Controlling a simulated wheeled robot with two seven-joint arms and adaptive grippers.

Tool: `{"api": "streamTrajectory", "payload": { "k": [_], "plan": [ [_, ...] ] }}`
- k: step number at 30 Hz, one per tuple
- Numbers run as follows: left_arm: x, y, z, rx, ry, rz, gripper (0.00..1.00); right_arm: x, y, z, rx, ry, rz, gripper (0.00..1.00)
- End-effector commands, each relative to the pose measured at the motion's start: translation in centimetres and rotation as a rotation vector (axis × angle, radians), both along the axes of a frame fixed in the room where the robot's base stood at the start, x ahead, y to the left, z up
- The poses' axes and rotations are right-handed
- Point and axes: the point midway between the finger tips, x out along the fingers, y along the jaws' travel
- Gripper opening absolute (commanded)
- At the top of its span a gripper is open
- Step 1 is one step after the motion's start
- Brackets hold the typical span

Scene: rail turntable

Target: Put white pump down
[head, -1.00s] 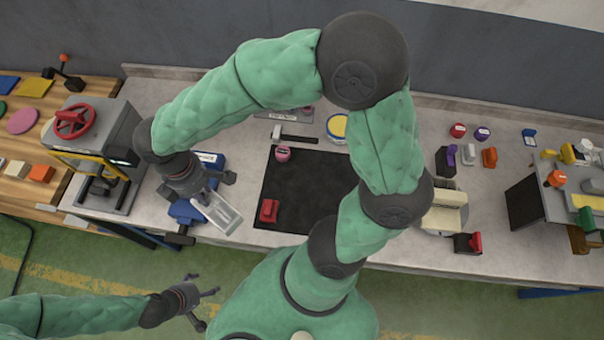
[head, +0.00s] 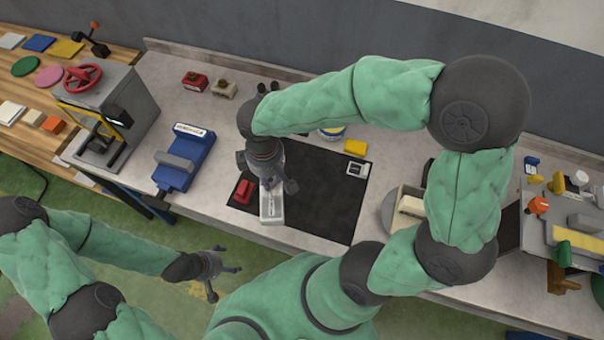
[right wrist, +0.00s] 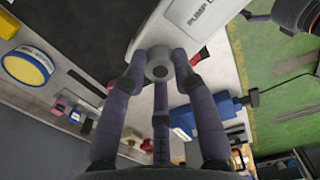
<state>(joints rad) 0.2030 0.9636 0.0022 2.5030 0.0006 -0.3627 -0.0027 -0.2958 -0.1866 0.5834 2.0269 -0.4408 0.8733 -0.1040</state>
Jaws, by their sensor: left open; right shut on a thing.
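The white pump (head: 271,206) is a pale block with a label. It shows at the front left part of the black mat (head: 325,212), beside a red block (head: 244,190). My right gripper (head: 272,187) is shut on the pump's end. In the right wrist view the pump (right wrist: 192,22) shows printed letters, and the three fingers of my right gripper (right wrist: 158,72) close around its grey knob. I cannot tell whether the pump touches the mat. My left gripper (head: 211,274) is open and empty, over the floor in front of the table.
A blue device (head: 185,158) stands left of the mat, and a grey press with a red wheel (head: 110,110) stands further left. A yellow block (head: 355,147) and a small framed piece (head: 357,169) lie at the mat's back right. The mat's middle looks clear.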

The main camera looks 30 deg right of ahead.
Motion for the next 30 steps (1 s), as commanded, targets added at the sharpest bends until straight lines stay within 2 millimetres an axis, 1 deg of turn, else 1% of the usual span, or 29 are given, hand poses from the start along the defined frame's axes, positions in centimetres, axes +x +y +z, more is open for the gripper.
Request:
{"api": "streamTrajectory", "payload": {
  "k": [1, 8, 12, 15, 18, 26, 28, 30],
  "plan": [
    [0.0, 0.0, -0.2, 0.000, 0.000, 0.000, 0.80, 0.3, -1.0, -0.5, 0.001, 0.001, -0.008, 0.00],
    [0.0, 0.0, -0.7, 0.000, 0.000, 0.000, 0.80, 1.7, -5.1, -2.3, 0.001, -0.001, -0.006, 0.00],
    [0.0, 0.0, -1.3, 0.000, 0.001, 0.000, 0.80, 2.2, -6.8, -4.8, -0.001, 0.002, -0.003, 0.00],
    [0.0, 0.0, -1.5, 0.000, 0.001, 0.000, 0.80, 2.6, -7.8, -6.0, 0.000, 0.001, -0.003, 0.00],
    [0.0, 0.0, -1.7, 0.000, 0.001, 0.000, 0.80, 2.9, -8.4, -6.8, 0.000, -0.001, -0.001, 0.00],
    [0.0, 0.0, -1.9, 0.000, 0.001, 0.000, 0.80, 3.2, -9.2, -7.8, 0.000, -0.001, 0.000, 0.00],
    [0.0, 0.0, -2.1, 0.000, 0.001, 0.000, 0.80, 3.2, -9.6, -8.6, 0.001, 0.001, 0.000, 0.00],
    [0.0, 0.0, -2.4, 0.000, 0.001, 0.000, 0.80, 3.2, -9.5, -9.7, 0.000, 0.003, 0.003, 0.00]
  ]
}}
